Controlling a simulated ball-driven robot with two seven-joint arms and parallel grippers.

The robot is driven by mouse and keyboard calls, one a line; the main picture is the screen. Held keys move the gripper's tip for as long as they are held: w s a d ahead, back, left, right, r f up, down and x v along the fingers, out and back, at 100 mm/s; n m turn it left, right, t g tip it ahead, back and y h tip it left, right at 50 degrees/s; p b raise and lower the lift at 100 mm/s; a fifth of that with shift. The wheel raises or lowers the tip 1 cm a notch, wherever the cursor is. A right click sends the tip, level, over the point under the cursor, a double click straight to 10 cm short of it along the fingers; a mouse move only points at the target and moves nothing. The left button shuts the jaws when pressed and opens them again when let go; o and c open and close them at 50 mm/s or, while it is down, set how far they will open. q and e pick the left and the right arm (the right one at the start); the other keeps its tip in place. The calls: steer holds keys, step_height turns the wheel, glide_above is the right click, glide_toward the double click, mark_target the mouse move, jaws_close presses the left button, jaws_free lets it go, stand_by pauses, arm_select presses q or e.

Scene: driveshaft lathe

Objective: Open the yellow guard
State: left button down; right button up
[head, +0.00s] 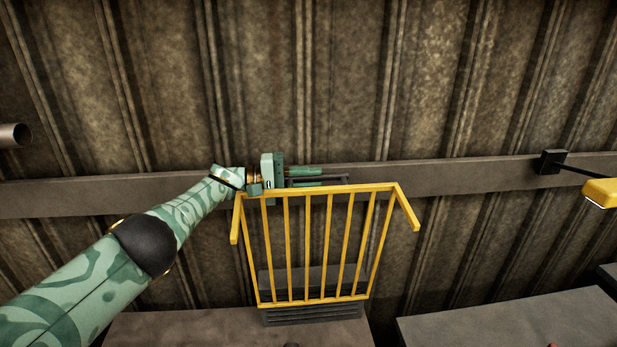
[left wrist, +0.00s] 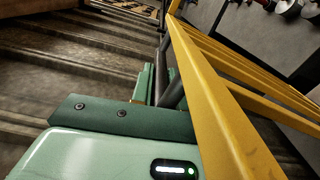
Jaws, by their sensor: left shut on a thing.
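The yellow guard (head: 328,245) is a barred frame in the middle of the head view, with a short side arm at each top corner. Its top rail lies just in front of my left gripper (head: 305,178), which comes in from the left. My left gripper is shut on a dark handle bar (head: 338,179) at the guard's top rail. In the left wrist view, the guard's yellow rail (left wrist: 205,95) crosses close to the camera, and the dark bar (left wrist: 173,88) runs beside the green fingers (left wrist: 152,85). The rail partly hides the fingers' grip. My right gripper is not in view.
A grey beam (head: 450,175) runs along the corrugated wall behind the guard. A dark vented block (head: 312,312) sits behind and below the bars. Grey surfaces (head: 510,322) lie at the bottom. A yellow lamp (head: 602,192) hangs from a bracket at the right.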

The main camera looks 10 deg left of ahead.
arm_select(q)
steer(key=c, duration=1.4)
jaws_free()
steer(key=shift+o, duration=0.2)
steer(key=b+v, duration=0.1)
steer(key=v, duration=1.5)
steer(key=shift+a, duration=0.15)
